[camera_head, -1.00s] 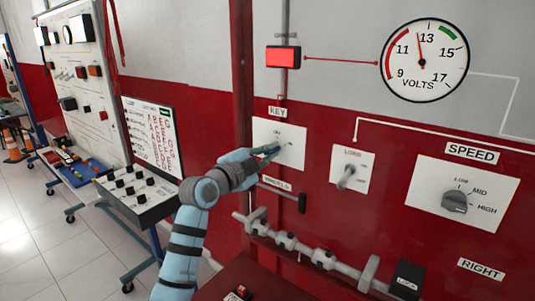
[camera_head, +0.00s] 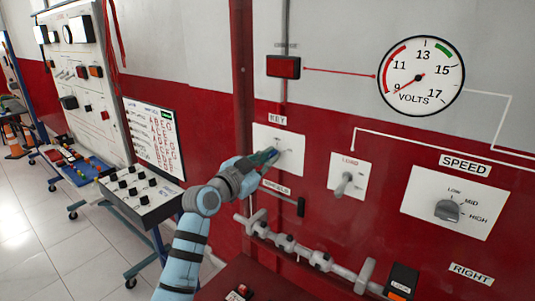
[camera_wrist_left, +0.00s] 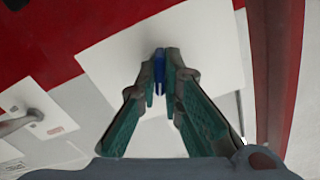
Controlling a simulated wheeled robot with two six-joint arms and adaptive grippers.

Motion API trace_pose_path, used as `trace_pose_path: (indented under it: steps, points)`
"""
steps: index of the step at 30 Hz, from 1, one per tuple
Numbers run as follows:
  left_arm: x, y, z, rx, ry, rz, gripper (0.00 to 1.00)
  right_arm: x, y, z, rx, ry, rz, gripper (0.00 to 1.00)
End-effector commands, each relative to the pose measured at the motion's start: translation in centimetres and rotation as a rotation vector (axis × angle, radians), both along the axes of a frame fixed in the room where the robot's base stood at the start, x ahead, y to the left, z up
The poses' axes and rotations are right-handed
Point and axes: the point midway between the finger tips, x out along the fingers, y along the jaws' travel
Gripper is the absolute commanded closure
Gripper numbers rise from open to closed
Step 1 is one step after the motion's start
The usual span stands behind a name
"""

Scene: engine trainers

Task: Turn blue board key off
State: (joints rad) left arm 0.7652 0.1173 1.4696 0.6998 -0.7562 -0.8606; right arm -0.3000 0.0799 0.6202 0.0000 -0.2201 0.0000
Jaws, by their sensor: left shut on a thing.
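The key plate (camera_head: 291,141), a white panel under the KEY label (camera_head: 277,119), is on the red lower part of the board. My left gripper (camera_head: 270,155) reaches it from the left, its fingertips close to the plate. In the left wrist view the gripper (camera_wrist_left: 166,75) is shut on a blue key (camera_wrist_left: 158,72) in front of the white plate. The key is mostly hidden between the fingers, so its exact angle is hard to tell. The lamp (camera_head: 283,66) above is dark red. The voltmeter (camera_head: 420,75) needle points near 9. My right gripper is not in view.
Right of the key are a load toggle switch (camera_head: 346,183) and a speed knob (camera_head: 448,210). A small black handle (camera_head: 301,206) and a grey rail (camera_head: 305,252) lie below. A wheeled stand with a control box (camera_head: 140,195) stands left of my arm.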

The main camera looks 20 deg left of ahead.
Motion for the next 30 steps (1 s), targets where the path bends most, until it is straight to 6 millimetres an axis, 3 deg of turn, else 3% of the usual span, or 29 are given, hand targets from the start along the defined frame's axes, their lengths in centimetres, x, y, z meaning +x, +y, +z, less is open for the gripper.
trace_pose_path:
  steps: [15,30]
  points:
    - [0.0,0.0,0.0,-0.329,0.136,0.000,1.00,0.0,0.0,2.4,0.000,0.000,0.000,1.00]
    - [0.0,0.0,-0.2,-0.392,0.162,0.000,1.00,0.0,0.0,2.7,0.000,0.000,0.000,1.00]
